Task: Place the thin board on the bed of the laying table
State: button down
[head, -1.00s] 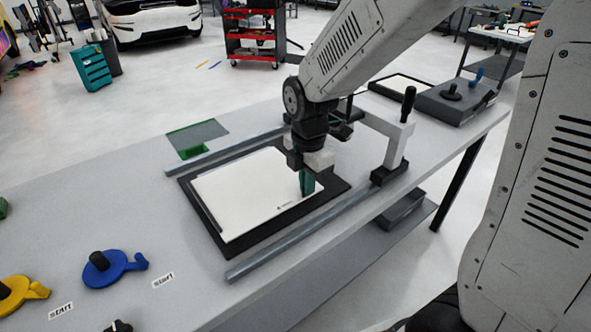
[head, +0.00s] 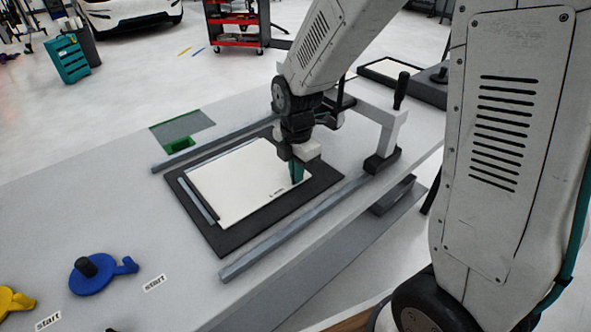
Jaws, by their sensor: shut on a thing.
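The thin board (head: 235,188) is a white rectangular panel in the middle of the head view. It lies flat, or nearly so, over the dark bed (head: 237,241) of the laying table, between two grey rails. A dark margin of bed shows along its front and right sides. My gripper (head: 297,177) has teal fingers and is shut on the board at its right end. Whether the board's underside touches the bed cannot be told. A thin grey strip (head: 199,201) lies on the bed along the board's left edge.
The front rail (head: 290,235) and back rail (head: 215,147) flank the bed. A bracket with a black handle (head: 399,90) stands at the right. A green-edged grey piece (head: 182,128) lies behind. A blue disc tool (head: 93,275) sits at the front left.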

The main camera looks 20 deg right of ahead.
jog(key=c, duration=1.6)
grip_release()
jog(key=shift+f, duration=0.1)
notch_tip(320, 180, up, 12)
jog(key=s+d+r+m, duration=0.1)
jog(key=s+r+m, duration=0.1)
jog(key=s+m, duration=0.5)
jog(key=s+d+r+m, duration=0.2)
jog(key=s+m, duration=0.5)
jog(key=s, duration=0.1)
jog(key=s+d+r+m+t, duration=0.1)
jog(key=s+d+r+m, duration=0.1)
jog(key=s+m, duration=0.5)
jog(key=shift+s+r+m, duration=0.1)
jog(key=shift+s+m, duration=0.2)
jog(key=shift+s, duration=0.25)
